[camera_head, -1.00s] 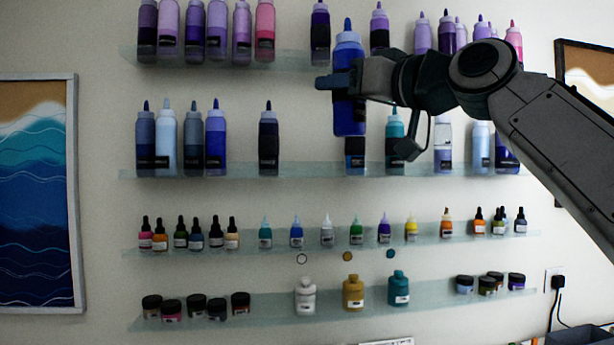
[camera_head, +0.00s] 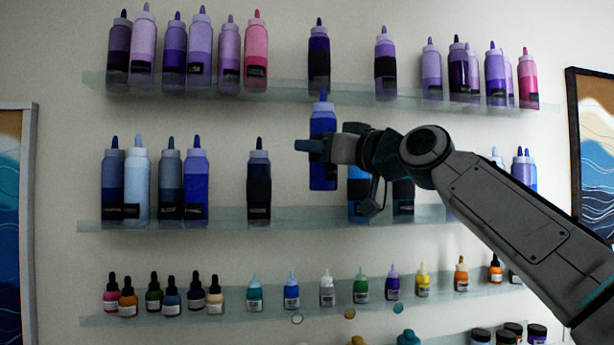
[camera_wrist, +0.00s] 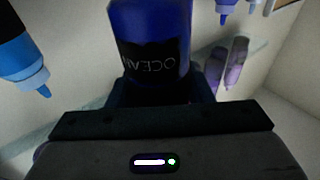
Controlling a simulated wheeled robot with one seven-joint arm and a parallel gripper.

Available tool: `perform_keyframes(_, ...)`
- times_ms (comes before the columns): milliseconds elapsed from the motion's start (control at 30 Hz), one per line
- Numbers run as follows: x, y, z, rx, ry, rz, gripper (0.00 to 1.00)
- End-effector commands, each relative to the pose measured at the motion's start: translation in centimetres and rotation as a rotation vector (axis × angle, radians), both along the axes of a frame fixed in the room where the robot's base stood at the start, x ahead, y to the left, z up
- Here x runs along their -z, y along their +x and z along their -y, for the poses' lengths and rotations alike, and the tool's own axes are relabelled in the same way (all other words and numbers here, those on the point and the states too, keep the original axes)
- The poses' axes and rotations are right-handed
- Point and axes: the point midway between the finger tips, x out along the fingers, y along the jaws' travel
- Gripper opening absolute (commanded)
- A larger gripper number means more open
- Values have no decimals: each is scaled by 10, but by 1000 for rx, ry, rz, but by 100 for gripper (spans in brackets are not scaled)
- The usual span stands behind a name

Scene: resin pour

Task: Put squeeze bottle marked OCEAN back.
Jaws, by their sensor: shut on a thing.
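The OCEAN squeeze bottle (camera_head: 322,172) is deep blue with a blue tip. Its black label reading OCEAN shows in the wrist view (camera_wrist: 155,52). My gripper (camera_head: 318,146) is shut on it and holds it upright in front of the second glass shelf (camera_head: 283,214). The bottle's base is a little above that shelf's height in the head view. A gap on this shelf lies behind the bottle, between a dark navy bottle (camera_head: 259,185) and a brighter blue bottle (camera_head: 359,205) partly hidden by my arm. I cannot tell the bottle's distance from the shelf.
Several blue and grey bottles stand on the left of the second shelf, including a pale blue one (camera_head: 137,185). Purple and pink bottles line the top shelf (camera_head: 350,88). Small dropper and tip bottles stand on the shelf below (camera_head: 240,312). A bright blue bottle (camera_wrist: 20,55) is close in the wrist view.

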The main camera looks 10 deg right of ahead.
Motion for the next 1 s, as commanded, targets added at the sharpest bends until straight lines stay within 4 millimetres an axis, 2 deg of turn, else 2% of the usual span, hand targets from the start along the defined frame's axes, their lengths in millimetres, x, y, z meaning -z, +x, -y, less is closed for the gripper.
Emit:
perform_keyframes(33, -6, 9, -2, -4, 1, -2, 12)
perform_keyframes(300, -6, 57, -2, -5, 2, -3, 12)
perform_keyframes(700, -4, 116, -2, -4, 2, -1, 12)
perform_keyframes(800, 14, 116, 1, 0, 0, -4, 12)
perform_keyframes(1000, 31, 115, 0, 0, 1, -2, 12)
